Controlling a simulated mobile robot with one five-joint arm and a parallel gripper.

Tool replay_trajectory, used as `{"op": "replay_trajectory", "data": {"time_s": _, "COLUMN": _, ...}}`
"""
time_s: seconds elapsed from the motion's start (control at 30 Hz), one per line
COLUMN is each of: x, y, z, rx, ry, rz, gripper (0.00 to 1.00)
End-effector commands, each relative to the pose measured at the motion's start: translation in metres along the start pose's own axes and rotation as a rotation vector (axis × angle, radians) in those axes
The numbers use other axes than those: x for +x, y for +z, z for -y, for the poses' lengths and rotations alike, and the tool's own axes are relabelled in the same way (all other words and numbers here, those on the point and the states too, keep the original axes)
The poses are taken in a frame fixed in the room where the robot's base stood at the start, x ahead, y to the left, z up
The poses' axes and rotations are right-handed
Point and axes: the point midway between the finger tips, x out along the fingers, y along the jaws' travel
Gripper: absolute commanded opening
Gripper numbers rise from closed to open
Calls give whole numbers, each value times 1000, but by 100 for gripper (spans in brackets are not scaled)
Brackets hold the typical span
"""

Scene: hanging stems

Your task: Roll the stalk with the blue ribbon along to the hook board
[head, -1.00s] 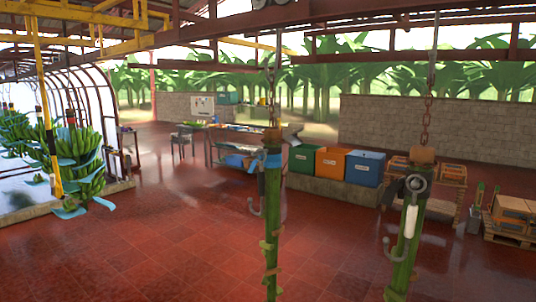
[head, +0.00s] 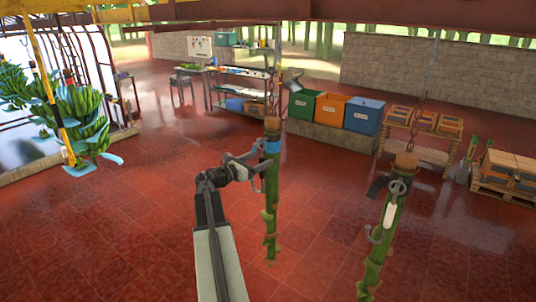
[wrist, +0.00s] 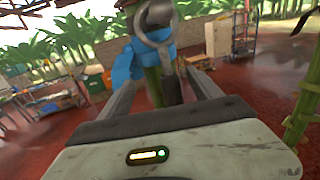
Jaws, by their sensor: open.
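The stalk with the blue ribbon (head: 271,205) hangs upright near the middle of the head view. Its blue ribbon (head: 272,147) is just below the brown top. My gripper (head: 258,168) is open at the ribbon's height, at the stalk's left side. In the wrist view the ribbon (wrist: 126,66), a grey metal ring (wrist: 155,38) and part of the green stalk (wrist: 153,86) show between my open fingers (wrist: 158,82). I cannot tell whether they touch. A white board (head: 200,46) stands at the back; I cannot tell whether it is the hook board.
A second stalk (head: 383,240) with a white tag and hook hangs to the right. Green, orange and blue bins (head: 319,107) and a pallet of crates (head: 508,172) stand behind. A banana bunch (head: 80,120) hangs at the left. The red floor between is open.

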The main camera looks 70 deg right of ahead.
Motion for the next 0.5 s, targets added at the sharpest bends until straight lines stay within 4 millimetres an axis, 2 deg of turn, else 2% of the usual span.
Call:
{"op": "replay_trajectory", "data": {"time_s": 0.03, "x": 12, "y": 0, "z": -1, "rx": 1, "ry": -2, "rz": 0, "gripper": 73}}
{"op": "replay_trajectory", "data": {"time_s": 0.2, "x": 41, "y": 0, "z": -2, "rx": 2, "ry": -1, "rz": -1, "gripper": 73}}
{"op": "replay_trajectory", "data": {"time_s": 0.33, "x": 51, "y": 0, "z": -2, "rx": 2, "ry": 1, "rz": -1, "gripper": 73}}
{"op": "replay_trajectory", "data": {"time_s": 0.5, "x": 54, "y": 0, "z": -1, "rx": 2, "ry": 2, "rz": -2, "gripper": 73}}
